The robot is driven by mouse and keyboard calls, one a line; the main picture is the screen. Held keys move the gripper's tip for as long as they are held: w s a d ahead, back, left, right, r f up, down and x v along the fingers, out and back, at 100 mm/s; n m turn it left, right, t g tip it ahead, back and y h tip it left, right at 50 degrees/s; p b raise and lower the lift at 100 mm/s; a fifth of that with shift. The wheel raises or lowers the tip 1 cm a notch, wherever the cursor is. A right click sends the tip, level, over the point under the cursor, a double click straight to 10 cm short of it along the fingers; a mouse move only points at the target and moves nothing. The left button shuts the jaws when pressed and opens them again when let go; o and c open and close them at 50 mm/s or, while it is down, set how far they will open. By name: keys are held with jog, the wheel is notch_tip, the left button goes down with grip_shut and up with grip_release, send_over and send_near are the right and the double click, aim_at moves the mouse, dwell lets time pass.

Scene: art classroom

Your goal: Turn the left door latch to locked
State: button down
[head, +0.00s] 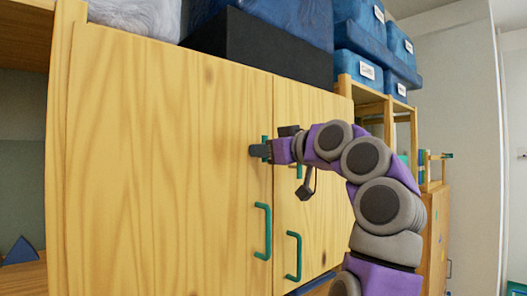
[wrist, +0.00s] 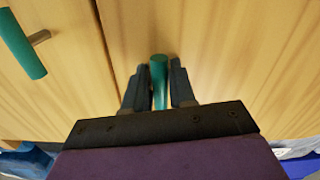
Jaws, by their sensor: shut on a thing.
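The wooden cabinet has two doors side by side, the left door (head: 160,150) and the right door (head: 310,130). The left door latch (head: 264,139) is a small green bar near the seam, mostly hidden by my gripper (head: 259,151). In the wrist view the latch (wrist: 159,75) stands upright in the picture between the two dark fingers of my gripper (wrist: 158,90), which are shut on it. The right door latch (head: 299,171) is another green bar, lower and right of my gripper. It also shows at the wrist view's upper left (wrist: 22,45), on a metal post.
Green pull handles (head: 263,231) and (head: 294,256) sit below the latches, one on each door. A black box (head: 258,47) and blue bins (head: 362,55) stand on top. Open shelving and a smaller cabinet (head: 437,240) are at the right.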

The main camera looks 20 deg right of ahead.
jog(key=c, duration=1.1)
grip_release()
jog(key=shift+d, duration=0.1)
jog(key=shift+s, duration=0.1)
jog(key=b+v, duration=0.3)
jog(key=v, duration=1.4)
jog(key=shift+d, duration=0.2)
